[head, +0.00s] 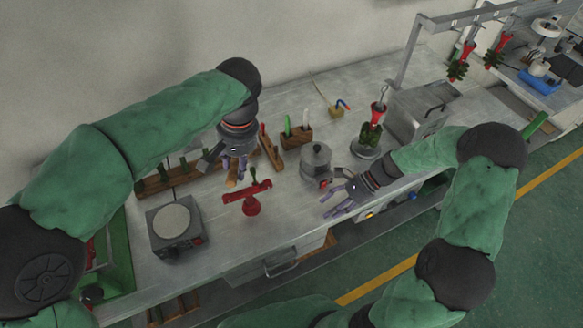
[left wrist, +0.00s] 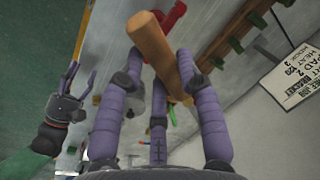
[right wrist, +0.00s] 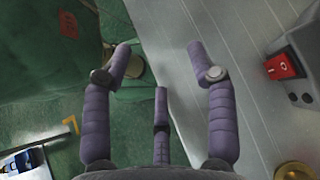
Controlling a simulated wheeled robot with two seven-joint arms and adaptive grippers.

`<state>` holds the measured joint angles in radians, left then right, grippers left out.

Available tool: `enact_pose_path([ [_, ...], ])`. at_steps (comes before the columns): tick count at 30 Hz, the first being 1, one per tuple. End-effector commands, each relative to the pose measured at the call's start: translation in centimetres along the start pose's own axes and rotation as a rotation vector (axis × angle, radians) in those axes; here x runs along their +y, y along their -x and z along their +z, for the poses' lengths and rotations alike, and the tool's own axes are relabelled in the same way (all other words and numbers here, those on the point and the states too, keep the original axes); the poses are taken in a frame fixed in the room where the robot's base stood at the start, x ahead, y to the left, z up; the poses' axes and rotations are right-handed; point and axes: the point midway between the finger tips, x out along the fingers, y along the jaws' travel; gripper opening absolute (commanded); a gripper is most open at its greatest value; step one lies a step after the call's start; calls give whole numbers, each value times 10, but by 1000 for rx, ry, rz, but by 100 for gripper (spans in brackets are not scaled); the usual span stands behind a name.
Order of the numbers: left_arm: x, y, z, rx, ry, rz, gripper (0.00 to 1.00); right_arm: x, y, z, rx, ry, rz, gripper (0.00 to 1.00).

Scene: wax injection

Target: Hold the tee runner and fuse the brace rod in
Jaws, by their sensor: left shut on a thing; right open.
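The red tee runner (head: 248,194) stands on a round red foot near the middle of the bench, its bar lying across the top. A small upright piece rises above the bar; I cannot tell whether it is the brace rod. My left gripper (head: 235,172) is just behind the runner, shut on a tan wooden handle (left wrist: 158,48). My right gripper (head: 338,200) is open and empty near the bench's front edge, right of the runner.
A hot plate (head: 177,233) stands left of the runner, a metal pot (head: 316,163) to its right. Wooden tool racks (head: 297,137) stand behind. A green wax tree (head: 370,137) with a red cup stands farther right. Bare bench lies in front of the runner.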

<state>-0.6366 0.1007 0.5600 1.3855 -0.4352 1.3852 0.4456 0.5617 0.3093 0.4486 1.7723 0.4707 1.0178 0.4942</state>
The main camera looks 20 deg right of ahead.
Motion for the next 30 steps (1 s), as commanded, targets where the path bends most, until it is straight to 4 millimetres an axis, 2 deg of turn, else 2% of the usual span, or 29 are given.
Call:
enact_pose_path([
  [1, 0, 0, 0, 1, 0, 0, 0, -22, -2, 13, -36, -6, 0, 58],
  [3, 0, 0, 0, 1, 0, 0, 0, -49, -4, 34, -94, -25, 0, 58],
  [6, 0, 0, 0, 1, 0, 0, 0, -81, -5, 64, -171, -47, 7, 58],
  [9, 0, 0, 0, 1, 0, 0, 0, -103, -6, 89, -232, -62, 19, 58],
  [12, 0, 0, 0, 1, 0, 0, 0, -118, -7, 107, -275, -69, 29, 58],
  [20, 0, 0, 0, 1, 0, 0, 0, -128, -16, 126, -311, -76, 41, 58],
  [30, 0, 0, 0, 1, 0, 0, 0, -125, -66, 141, -309, -75, 43, 58],
])
